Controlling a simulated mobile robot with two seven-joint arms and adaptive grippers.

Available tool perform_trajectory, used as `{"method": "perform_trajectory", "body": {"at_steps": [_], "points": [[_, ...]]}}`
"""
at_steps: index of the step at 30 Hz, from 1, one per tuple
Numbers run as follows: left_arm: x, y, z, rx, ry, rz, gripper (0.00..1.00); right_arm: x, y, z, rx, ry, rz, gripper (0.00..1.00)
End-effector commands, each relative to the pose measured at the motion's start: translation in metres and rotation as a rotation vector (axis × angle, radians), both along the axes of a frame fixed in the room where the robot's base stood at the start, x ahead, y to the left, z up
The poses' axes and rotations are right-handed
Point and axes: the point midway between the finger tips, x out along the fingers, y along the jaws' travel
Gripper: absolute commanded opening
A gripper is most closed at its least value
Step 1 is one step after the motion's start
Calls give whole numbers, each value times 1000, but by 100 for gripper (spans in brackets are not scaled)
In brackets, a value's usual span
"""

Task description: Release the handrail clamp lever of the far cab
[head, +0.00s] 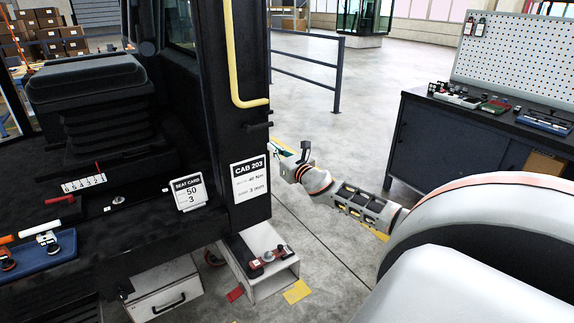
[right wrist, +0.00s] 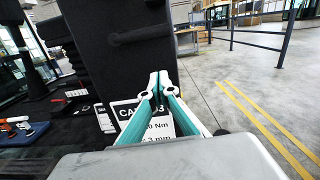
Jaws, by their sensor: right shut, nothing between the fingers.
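A dark cab pillar (head: 240,130) carries a yellow handrail (head: 233,65) and a sign reading CAB 203 (head: 249,178). A short dark bar (head: 258,126) sticks out just below the handrail's lower end; I cannot tell if it is the clamp lever. A similar dark bar shows in the right wrist view (right wrist: 140,35). My right gripper (head: 281,153) is right of the pillar, partly hidden behind its edge. In the wrist view its teal fingers (right wrist: 159,86) are shut and empty, in front of the sign and below the bar. My left gripper is not in view.
A seat (head: 90,85), a SEAT CARD sign (head: 188,193) and a blue tray (head: 40,255) are inside the cab. An open step box (head: 262,262) is below. A workbench (head: 450,140) stands right, a railing (head: 305,60) behind. Another cab (head: 362,18) is far back.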

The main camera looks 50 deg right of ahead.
Motion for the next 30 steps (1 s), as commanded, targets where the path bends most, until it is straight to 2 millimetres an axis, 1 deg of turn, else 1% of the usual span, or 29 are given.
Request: {"method": "perform_trajectory", "body": {"at_steps": [1,2,8,15,21,30], "points": [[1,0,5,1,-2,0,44,-8,0,7,-5,-4,-1,0],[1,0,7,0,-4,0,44,-12,2,7,-4,-4,1,0],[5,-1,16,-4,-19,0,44,-40,9,6,-3,-3,0,0],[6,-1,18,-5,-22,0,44,-69,16,3,-2,-4,0,0],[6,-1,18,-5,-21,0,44,-82,19,3,-1,-6,-2,0],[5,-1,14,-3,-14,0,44,-85,19,4,-2,-7,-2,0]]}}
